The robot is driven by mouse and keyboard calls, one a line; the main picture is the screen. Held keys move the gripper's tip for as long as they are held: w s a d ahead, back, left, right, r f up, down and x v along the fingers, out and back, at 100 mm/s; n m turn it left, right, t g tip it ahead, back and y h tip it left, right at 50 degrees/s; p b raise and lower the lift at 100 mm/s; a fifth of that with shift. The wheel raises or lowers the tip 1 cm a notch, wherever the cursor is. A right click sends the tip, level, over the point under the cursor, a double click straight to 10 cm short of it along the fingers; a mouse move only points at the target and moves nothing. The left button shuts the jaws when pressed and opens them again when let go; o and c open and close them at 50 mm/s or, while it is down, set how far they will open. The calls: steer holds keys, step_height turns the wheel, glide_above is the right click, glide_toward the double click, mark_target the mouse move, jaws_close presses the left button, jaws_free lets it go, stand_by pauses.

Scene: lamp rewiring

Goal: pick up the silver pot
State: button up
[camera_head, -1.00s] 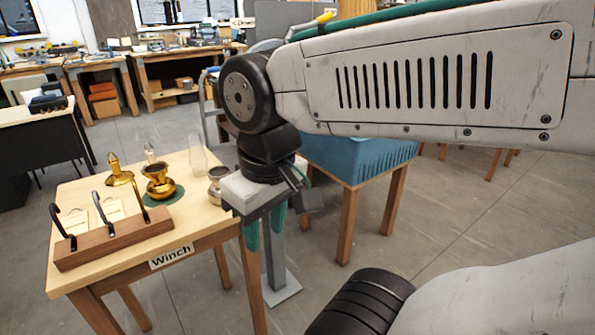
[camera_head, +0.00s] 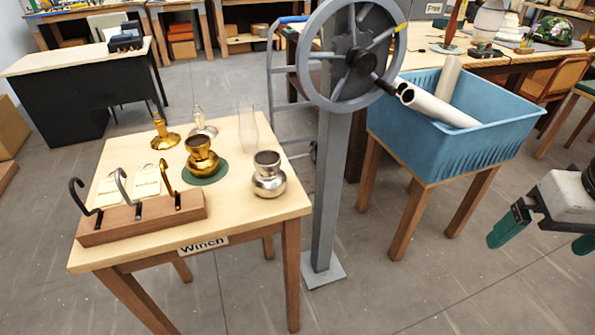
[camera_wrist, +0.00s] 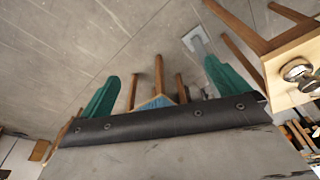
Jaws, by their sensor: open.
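The silver pot (camera_head: 268,175) stands upright on the right side of the wooden table (camera_head: 250,209) marked "Winch". It also shows in the wrist view (camera_wrist: 299,72) at the right edge. My gripper (camera_head: 540,240) is at the far right of the head view, well away from the pot, past the blue bin. Its two green fingers show apart in the wrist view (camera_wrist: 160,88), with nothing between them but floor and furniture behind.
A gold pot (camera_head: 202,156) on a green mat, a glass chimney (camera_head: 247,128) and a wooden hook rack (camera_head: 140,218) share the table. A grey winch post (camera_head: 327,180) with a handwheel stands between the table and the blue bin (camera_head: 440,135) holding pale tubes.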

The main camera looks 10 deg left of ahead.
mark_target(273, 174)
steer(key=w+a+f+n+t+y, duration=0.1)
steer(key=w+a+f+n+t, duration=0.15)
steer(key=w+a, duration=0.5)
steer(key=w+a+f+n+t+y, duration=0.1)
steer(key=w+a+f+n+t, duration=0.15)
steer(key=w+a, duration=0.5)
steer(key=w+a+f+n+y, duration=0.1)
steer(key=a+f+y, duration=0.1)
steer(key=a, duration=0.6)
steer(key=w+a+f+n+t+y, duration=0.1)
steer(key=a+f+n+y, duration=0.1)
steer(key=a, duration=0.6)
steer(key=w+a+f+n+y, duration=0.1)
steer(key=a+f+y, duration=0.3)
steer(key=a, duration=0.4)
steer(key=shift+w, duration=0.15)
steer(key=shift+t, duration=0.3)
steer(key=x, duration=0.7)
steer(key=shift+f, duration=0.1)
steer(key=c, duration=1.3)
